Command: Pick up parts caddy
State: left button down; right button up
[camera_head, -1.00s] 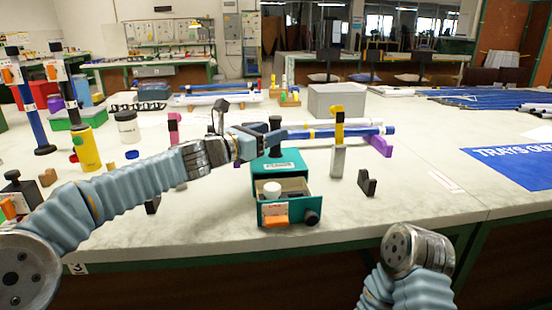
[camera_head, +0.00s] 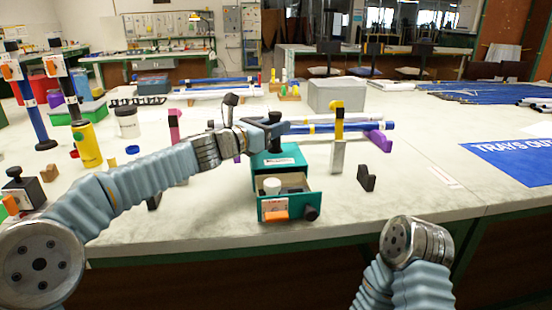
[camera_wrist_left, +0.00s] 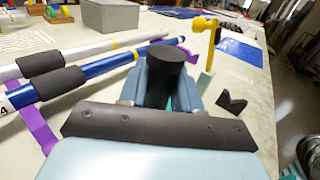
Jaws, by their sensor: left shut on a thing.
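The parts caddy (camera_head: 277,153) is a teal box with a black knob handle (camera_head: 275,145) on top. It stands upright near the table's front edge in the head view, and I cannot tell any gap under it. Its front drawer (camera_head: 289,208) is out and holds a white round piece and dark parts. My left gripper (camera_head: 270,127) is shut on the black knob. In the left wrist view the light-blue fingers flank the knob's dark top (camera_wrist_left: 172,54), and most of the caddy is hidden. My right arm shows at the lower right, but its gripper does not.
Blue and white rods (camera_head: 365,127) lie behind the caddy on purple supports. A yellow-topped upright post (camera_head: 338,125) and a small black block (camera_head: 366,177) stand to its right. A yellow cylinder (camera_head: 87,146) stands far left.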

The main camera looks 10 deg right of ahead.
aim_at(275, 113)
pick_arm(q)
jog(key=shift+r+p, duration=0.3)
jog(key=shift+r, duration=0.1)
notch_tip(275, 113, up, 3)
jog(key=shift+p, duration=0.75)
notch_tip(275, 113, up, 6)
jog(key=shift+r, duration=0.15)
